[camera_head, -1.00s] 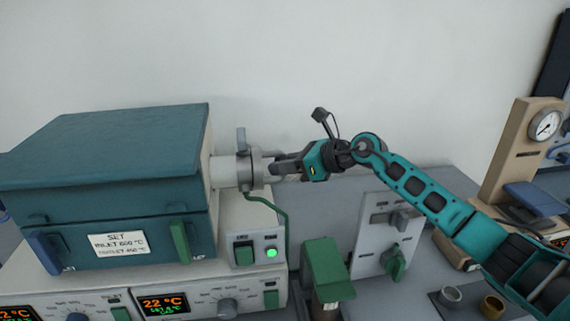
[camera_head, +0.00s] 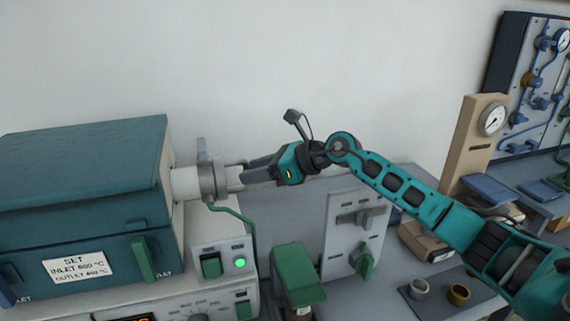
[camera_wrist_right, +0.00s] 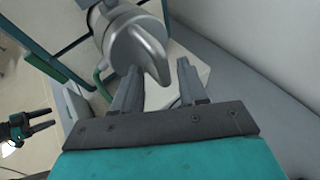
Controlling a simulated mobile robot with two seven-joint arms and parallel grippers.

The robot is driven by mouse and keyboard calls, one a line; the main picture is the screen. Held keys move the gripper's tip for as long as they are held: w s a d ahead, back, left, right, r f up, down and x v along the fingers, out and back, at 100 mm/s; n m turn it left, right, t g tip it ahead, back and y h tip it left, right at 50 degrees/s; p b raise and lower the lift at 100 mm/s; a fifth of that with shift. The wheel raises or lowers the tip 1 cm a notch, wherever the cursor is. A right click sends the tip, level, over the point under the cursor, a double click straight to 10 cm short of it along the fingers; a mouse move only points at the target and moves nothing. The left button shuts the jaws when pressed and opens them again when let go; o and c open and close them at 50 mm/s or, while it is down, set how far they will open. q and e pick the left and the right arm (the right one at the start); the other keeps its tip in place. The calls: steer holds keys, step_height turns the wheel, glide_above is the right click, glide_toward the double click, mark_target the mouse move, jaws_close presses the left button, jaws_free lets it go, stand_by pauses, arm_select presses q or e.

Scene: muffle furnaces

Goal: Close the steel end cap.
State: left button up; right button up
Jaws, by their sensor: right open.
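The steel end cap (camera_head: 209,180) is at the right end of the furnace's pale tube (camera_head: 184,184), with a grey lever rising from its top. In the right wrist view the cap (camera_wrist_right: 132,44) is a round metal body with a tapered handle pointing toward my fingers. My right gripper (camera_head: 246,175) is open just right of the cap. Its two fingers (camera_wrist_right: 158,86) stand apart below the handle's tip, and nothing is clamped between them. Whether the cap is fully seated cannot be told. My left gripper (camera_wrist_right: 45,120) shows open at the left of the wrist view, away from the cap.
The teal furnace (camera_head: 80,180) stands left of the cap. A green block (camera_head: 297,270) and a grey valve panel (camera_head: 352,235) stand below my right arm. The wall is behind.

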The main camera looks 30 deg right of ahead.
steer(key=b+v, duration=0.1)
steer(key=v, duration=0.8)
steer(key=shift+s+d+r, duration=0.2)
steer(key=shift+s, duration=0.05)
